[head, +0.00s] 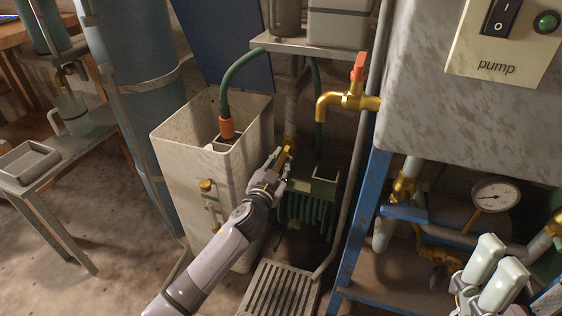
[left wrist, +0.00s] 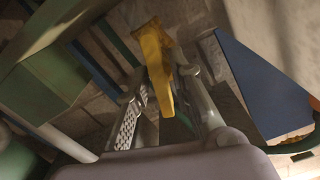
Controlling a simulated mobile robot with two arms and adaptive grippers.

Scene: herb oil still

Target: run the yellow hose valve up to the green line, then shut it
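A yellow valve lever (head: 284,158) sits on a pipe beside the pale bin; it also shows in the left wrist view (left wrist: 157,70). My left gripper (head: 276,165) is at this lever, and the lever lies between its two fingers in the left wrist view (left wrist: 158,95). Whether both fingers press on it I cannot tell. A narrow level tube (head: 213,211) with a yellow fitting stands on the bin's front; any green line there is too small to make out. My right gripper (head: 490,277) is at the lower right, its fingers apart, with nothing seen between them.
The pale bin (head: 178,150) holds a green hose (head: 233,78) with an orange end. A brass tap (head: 347,101) with a red handle is above right. A blue frame (head: 362,215), a pressure gauge (head: 495,195) and the pump box (head: 505,60) stand right. A slatted grate (head: 279,291) lies below.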

